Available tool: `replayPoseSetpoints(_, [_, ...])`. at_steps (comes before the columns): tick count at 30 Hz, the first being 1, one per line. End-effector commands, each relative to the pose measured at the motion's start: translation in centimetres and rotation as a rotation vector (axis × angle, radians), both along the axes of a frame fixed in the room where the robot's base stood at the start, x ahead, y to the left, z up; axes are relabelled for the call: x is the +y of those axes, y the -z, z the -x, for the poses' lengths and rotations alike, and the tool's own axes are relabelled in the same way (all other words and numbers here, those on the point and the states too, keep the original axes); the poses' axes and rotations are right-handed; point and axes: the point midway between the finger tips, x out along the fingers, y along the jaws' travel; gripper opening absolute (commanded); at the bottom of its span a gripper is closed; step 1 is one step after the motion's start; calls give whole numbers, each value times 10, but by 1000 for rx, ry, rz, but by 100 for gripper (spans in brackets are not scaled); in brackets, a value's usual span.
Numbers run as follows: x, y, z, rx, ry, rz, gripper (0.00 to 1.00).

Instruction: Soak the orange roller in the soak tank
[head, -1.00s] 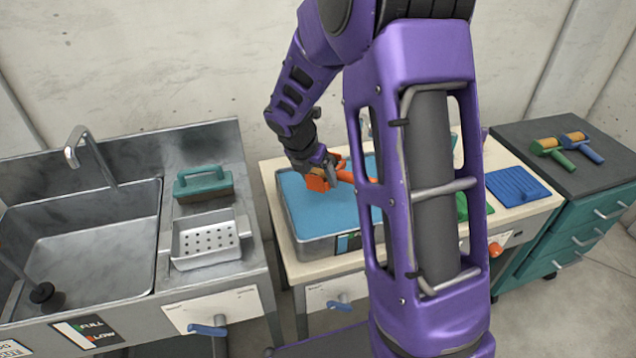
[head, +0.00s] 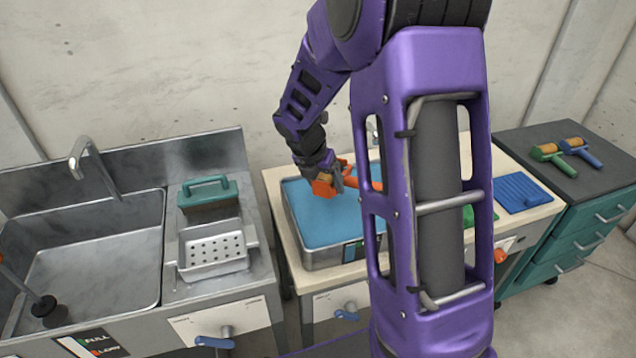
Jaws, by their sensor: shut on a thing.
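The soak tank (head: 322,262) is a metal basin of blue liquid on the pale bench, left of my purple arm column. My gripper (head: 335,178) is over the back part of the tank and shut on the orange roller (head: 324,187). The roller's orange frame shows at the jaws, and its orange handle points right and passes behind my column. The roller is at or just above the liquid; I cannot tell whether it touches. The tank's right side is hidden by my arm.
A sink (head: 95,250) with a tap stands left, beside a perforated metal tray (head: 212,250) and a teal-handled block (head: 207,192). Green (head: 551,152) and blue (head: 582,148) rollers lie on the dark cabinet top at right. A blue ribbed pad (head: 522,192) lies on the bench.

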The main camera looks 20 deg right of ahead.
Motion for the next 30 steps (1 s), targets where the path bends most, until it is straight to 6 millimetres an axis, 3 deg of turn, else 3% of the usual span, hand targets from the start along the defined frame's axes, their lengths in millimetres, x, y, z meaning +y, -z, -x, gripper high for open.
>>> replayPoseSetpoints(11, [-9, 9, 4, 0, -1, 0, 9])
replayPoseSetpoints(30, [-9, 83, 4, -1, 0, 1, 9])
